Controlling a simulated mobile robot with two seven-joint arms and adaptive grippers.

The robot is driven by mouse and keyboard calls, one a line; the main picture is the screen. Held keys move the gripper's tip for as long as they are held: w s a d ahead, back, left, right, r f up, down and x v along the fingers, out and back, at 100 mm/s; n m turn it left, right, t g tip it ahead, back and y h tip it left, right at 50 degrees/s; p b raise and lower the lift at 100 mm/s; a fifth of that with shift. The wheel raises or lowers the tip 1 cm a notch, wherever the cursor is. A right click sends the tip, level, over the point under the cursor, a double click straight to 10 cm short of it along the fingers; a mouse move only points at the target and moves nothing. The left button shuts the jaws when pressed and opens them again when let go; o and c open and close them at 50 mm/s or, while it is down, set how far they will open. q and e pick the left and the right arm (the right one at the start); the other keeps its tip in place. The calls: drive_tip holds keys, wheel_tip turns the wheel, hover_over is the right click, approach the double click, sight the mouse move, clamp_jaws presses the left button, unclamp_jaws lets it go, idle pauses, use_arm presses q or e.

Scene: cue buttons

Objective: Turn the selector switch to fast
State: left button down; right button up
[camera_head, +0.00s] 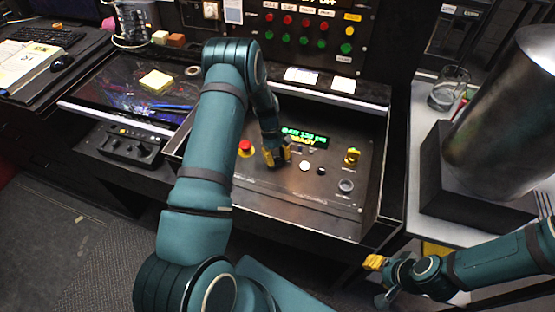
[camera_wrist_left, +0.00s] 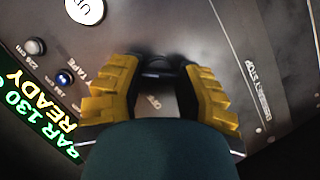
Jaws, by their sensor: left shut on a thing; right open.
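My left gripper (camera_head: 277,157) reaches down onto the sloped control panel (camera_head: 270,195), between the red emergency stop button and the lit green display. In the left wrist view its yellow fingers (camera_wrist_left: 158,75) are shut on a dark knob (camera_wrist_left: 160,63), which looks like the selector switch. The fingers hide most of the knob and its pointer. A label that seems to read OFF (camera_wrist_left: 154,102) lies between the fingers. I cannot read a fast mark. My right gripper (camera_head: 379,280) is open and empty at the lower right, away from the panel.
The red emergency stop button (camera_head: 246,146) is close left of my left gripper. The green display (camera_head: 304,137) reads READY. A large metal cylinder (camera_head: 510,110) stands at far right.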

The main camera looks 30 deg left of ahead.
use_arm(q)
drive_tip(key=shift+s+f+m, duration=0.1)
drive_tip(key=shift+m, duration=0.3)
drive_tip(key=c, duration=0.5)
unclamp_jaws()
drive_tip(key=shift+c, duration=0.2)
drive_tip(key=v, duration=1.2)
